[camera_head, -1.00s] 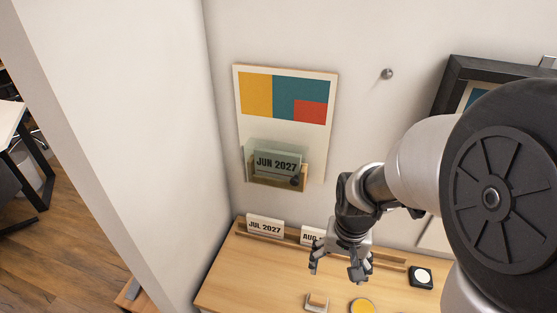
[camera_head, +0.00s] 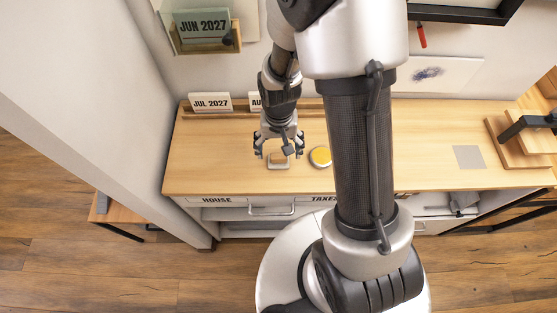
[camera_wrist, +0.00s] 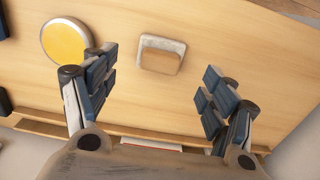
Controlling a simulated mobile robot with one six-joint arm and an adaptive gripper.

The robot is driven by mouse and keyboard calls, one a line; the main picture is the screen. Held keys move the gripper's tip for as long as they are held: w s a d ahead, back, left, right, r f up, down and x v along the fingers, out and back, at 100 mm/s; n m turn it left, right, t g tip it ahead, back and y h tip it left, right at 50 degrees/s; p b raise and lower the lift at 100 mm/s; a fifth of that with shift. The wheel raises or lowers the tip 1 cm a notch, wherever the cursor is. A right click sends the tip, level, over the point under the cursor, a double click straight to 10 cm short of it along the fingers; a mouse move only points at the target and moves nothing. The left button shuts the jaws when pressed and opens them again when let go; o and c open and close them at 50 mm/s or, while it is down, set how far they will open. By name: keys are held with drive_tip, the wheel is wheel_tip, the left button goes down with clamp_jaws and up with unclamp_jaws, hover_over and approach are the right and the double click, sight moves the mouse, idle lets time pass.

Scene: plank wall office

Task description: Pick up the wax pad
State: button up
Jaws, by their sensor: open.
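A round yellow pad (camera_head: 321,156) in a pale rim lies flat on the wooden desk; it also shows in the wrist view (camera_wrist: 66,43), upper left. Left of it in the head view lies a small tan block (camera_head: 278,160) with rounded corners on a pale square base; the wrist view shows this block (camera_wrist: 160,60) at upper centre. No label tells which of the two is the wax pad. My gripper (camera_head: 278,150) is open, empty and pointing down above the tan block. In the wrist view the block appears between the fingers (camera_wrist: 158,72), and the yellow pad is outside the left finger.
The desk (camera_head: 215,165) carries a JUL 2027 card (camera_head: 210,102) and a partly hidden AUG card (camera_head: 256,101) in a rear rail. A JUN 2027 card (camera_head: 203,26) is on the wall. A grey square (camera_head: 468,157) lies right. My arm hides the desk's middle.

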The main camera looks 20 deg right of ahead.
sight(278, 156)
wheel_tip(278, 156, down, 5)
drive_tip(key=shift+w+f+b, duration=0.1)
drive_tip(key=shift+f+b, duration=0.05)
drive_tip(key=shift+b, duration=0.95)
drive_tip(key=shift+c, duration=0.2)
drive_tip(key=c, duration=1.1)
drive_tip(key=shift+r, duration=0.2)
wheel_tip(278, 156, up, 20)
drive_tip(key=p, duration=0.6)
drive_tip(key=shift+f, duration=0.1)
